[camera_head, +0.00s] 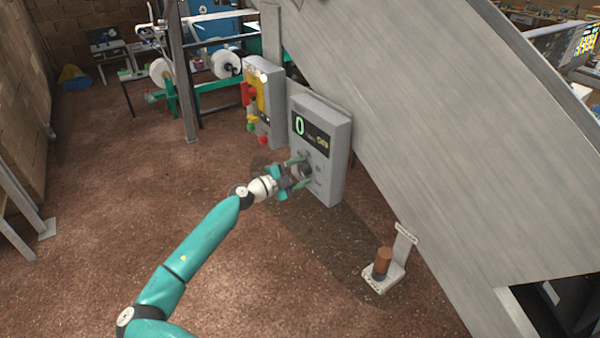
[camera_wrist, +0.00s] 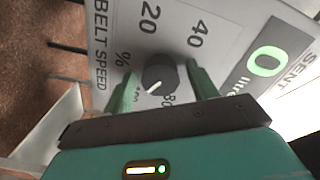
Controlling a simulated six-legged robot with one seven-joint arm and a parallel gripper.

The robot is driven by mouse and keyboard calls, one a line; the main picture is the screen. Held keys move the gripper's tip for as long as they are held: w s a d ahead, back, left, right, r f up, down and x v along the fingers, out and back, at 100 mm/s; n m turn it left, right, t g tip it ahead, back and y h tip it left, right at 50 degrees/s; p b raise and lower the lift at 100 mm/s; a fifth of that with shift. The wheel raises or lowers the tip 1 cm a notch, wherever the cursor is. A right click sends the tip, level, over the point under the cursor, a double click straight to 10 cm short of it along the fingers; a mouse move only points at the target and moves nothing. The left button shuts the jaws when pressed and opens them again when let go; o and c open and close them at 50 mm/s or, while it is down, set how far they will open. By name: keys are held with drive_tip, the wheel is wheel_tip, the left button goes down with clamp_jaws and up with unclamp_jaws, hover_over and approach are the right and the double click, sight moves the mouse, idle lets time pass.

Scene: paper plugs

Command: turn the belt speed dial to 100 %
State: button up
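The belt speed dial (camera_wrist: 160,74) is a round dark knob with a white pointer line toward the lower left of the wrist view. It sits on a light panel face (camera_wrist: 170,20) marked BELT SPEED, with 20, 40 and 80 legible around it; other marks are partly hidden. My gripper (camera_head: 299,171) is at the lower front of the grey control box (camera_head: 338,165), hiding most of the dial there. In the wrist view its two green fingers stand open on either side of the dial, apparently with gaps; contact cannot be told.
A green 0 shows on the box's display (camera_head: 310,135). A grey box with a yellow face (camera_head: 261,95) and red and green parts stands left of it. A large grey sloping panel (camera_head: 400,110) rises behind. A brown cylinder (camera_head: 383,261) stands on a small stand at lower right.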

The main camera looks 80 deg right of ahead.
drive_tip(key=v, duration=1.3)
drive_tip(key=shift+w+a, duration=0.3)
drive_tip(key=shift+s, duration=0.1)
